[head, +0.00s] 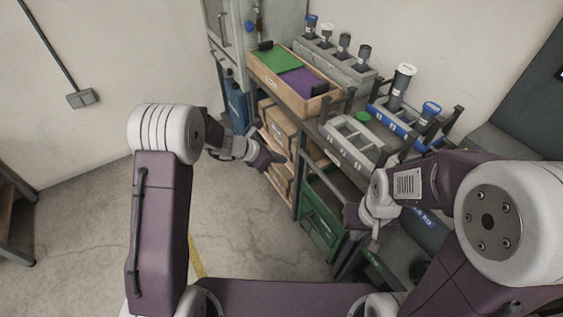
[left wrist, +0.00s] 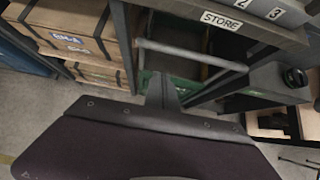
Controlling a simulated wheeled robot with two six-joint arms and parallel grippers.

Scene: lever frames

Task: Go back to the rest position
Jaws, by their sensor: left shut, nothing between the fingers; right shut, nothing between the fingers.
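My left gripper (head: 276,158) is shut and empty in the head view, in front of the shelf unit's side and level with its wooden boxes. In the left wrist view its shut fingers (left wrist: 161,92) point toward the shelf, with nothing between them. My right gripper (head: 375,243) is shut and empty at the right, pointing down in front of the shelf's lower part. Neither gripper visibly holds anything. Whether the left fingers touch the shelf cannot be told.
Wooden boxes (left wrist: 69,33) and a green crate (head: 319,222) sit below. Open floor (head: 80,235) lies left.

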